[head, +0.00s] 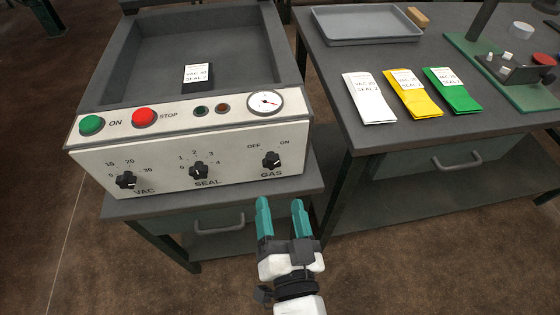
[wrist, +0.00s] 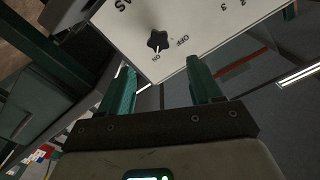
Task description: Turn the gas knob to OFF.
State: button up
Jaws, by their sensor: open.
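The gas knob (head: 272,159) is a black lobed knob at the right end of the machine's white front panel, above the word GAS. OFF is printed at its upper left and ON at its upper right. In the wrist view the knob (wrist: 157,40) shows a light pointer mark that appears to face ON. My gripper (head: 281,204) is open and empty, with teal fingers apart, in front of and below the panel. In the wrist view my gripper (wrist: 158,65) has the knob beyond the gap between its fingertips, not touching it.
The VAC knob (head: 126,180) and SEAL knob (head: 198,171) sit left on the panel. Above are a green ON button (head: 92,125), a red STOP button (head: 144,117) and a gauge (head: 265,102). A bench (head: 345,110) with bags stands to the right.

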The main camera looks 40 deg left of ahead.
aim_at(273, 164)
jog(key=x, duration=1)
jog(key=shift+w+d+b, duration=0.1)
jog(key=shift+d+b, duration=0.05)
jog(key=shift+b, duration=0.15)
jog(key=shift+c, duration=0.5)
jog(key=c, duration=0.9)
jog(key=shift+c, duration=0.2)
